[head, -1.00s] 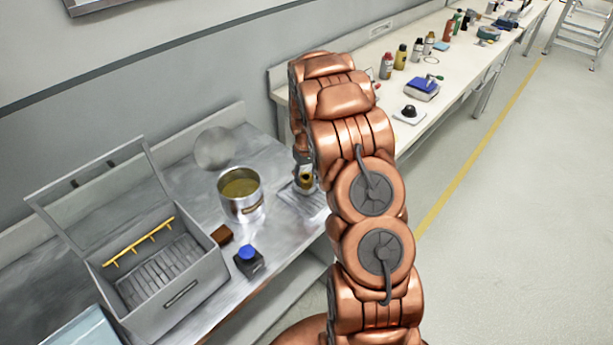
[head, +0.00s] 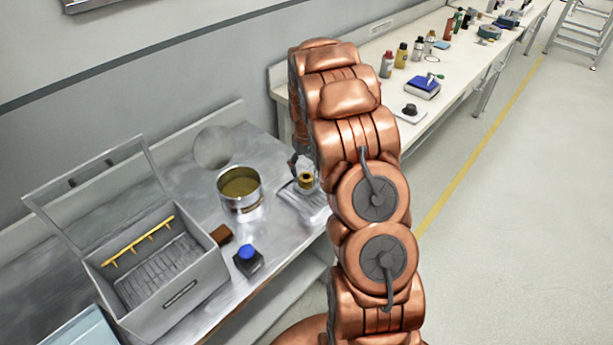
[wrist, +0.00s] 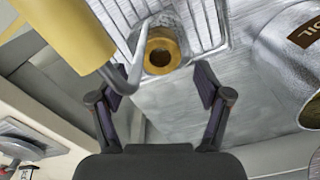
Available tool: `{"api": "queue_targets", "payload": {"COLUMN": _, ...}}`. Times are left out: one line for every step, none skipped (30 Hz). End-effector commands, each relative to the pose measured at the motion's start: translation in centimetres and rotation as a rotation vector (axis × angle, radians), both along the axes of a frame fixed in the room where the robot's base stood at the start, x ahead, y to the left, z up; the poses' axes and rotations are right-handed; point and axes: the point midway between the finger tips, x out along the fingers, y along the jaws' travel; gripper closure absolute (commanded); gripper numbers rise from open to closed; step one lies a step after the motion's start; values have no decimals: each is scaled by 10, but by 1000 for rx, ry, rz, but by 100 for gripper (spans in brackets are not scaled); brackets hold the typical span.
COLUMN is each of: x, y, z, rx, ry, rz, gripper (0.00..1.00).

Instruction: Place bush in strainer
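A brass ring-shaped bush (wrist: 163,52), with a dark centre hole, lies beyond my fingertips in the wrist view. Mottled grey material that may be the strainer's mesh shows around its far side; I cannot tell whether the bush rests inside it. A yellow cylinder (wrist: 66,30) and a bent grey rod cross the upper left, close to the camera. My gripper (wrist: 163,82) is open, with nothing between its fingers. In the head view a small golden piece (head: 306,181) shows beside my arm, which hides most of my gripper.
A metal pot (head: 241,203) of yellowish liquid, labelled OIL in the wrist view, stands left of a ridged metal tray (head: 318,205). A grey open-lidded box (head: 185,300), a brown block (head: 221,235) and a blue-topped container (head: 248,262) stand further left. Bottles line the far bench.

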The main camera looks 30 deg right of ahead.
Motion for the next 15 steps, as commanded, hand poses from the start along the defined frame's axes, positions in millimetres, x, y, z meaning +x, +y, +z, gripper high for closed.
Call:
{"api": "queue_targets", "payload": {"x": 1, "y": 0, "z": 7, "rx": -1, "ry": -3, "rz": 0, "gripper": 25}}
{"api": "queue_targets", "payload": {"x": 0, "y": 0, "z": 12, "rx": 0, "ry": -2, "rz": 0, "gripper": 25}}
{"api": "queue_targets", "payload": {"x": 1, "y": 0, "z": 19, "rx": -1, "ry": -3, "rz": -1, "gripper": 25}}
{"api": "queue_targets", "payload": {"x": 1, "y": -1, "z": 25, "rx": -2, "ry": -4, "rz": -1, "gripper": 25}}
{"api": "queue_targets", "payload": {"x": 0, "y": -1, "z": 30, "rx": 0, "ry": -3, "rz": -1, "gripper": 25}}
{"api": "queue_targets", "payload": {"x": 0, "y": 0, "z": 38, "rx": 0, "ry": -2, "rz": -1, "gripper": 25}}
{"api": "queue_targets", "payload": {"x": 0, "y": 0, "z": 44, "rx": -1, "ry": -4, "rz": -1, "gripper": 25}}
{"api": "queue_targets", "payload": {"x": 1, "y": -1, "z": 50, "rx": -2, "ry": -6, "rz": -1, "gripper": 25}}
{"api": "queue_targets", "payload": {"x": 1, "y": -1, "z": 57, "rx": -2, "ry": -6, "rz": 0, "gripper": 25}}
{"api": "queue_targets", "payload": {"x": 1, "y": 0, "z": 61, "rx": -2, "ry": -4, "rz": 0, "gripper": 25}}
{"api": "queue_targets", "payload": {"x": 0, "y": 0, "z": 65, "rx": -1, "ry": -3, "rz": 0, "gripper": 25}}
{"api": "queue_targets", "payload": {"x": 1, "y": 0, "z": 70, "rx": -1, "ry": -3, "rz": 1, "gripper": 25}}
{"api": "queue_targets", "payload": {"x": 1, "y": 0, "z": 73, "rx": -2, "ry": -3, "rz": 1, "gripper": 25}}
{"api": "queue_targets", "payload": {"x": 1, "y": 0, "z": 76, "rx": -2, "ry": -3, "rz": 1, "gripper": 25}}
{"api": "queue_targets", "payload": {"x": 0, "y": 0, "z": 79, "rx": -1, "ry": -1, "rz": 1, "gripper": 25}}
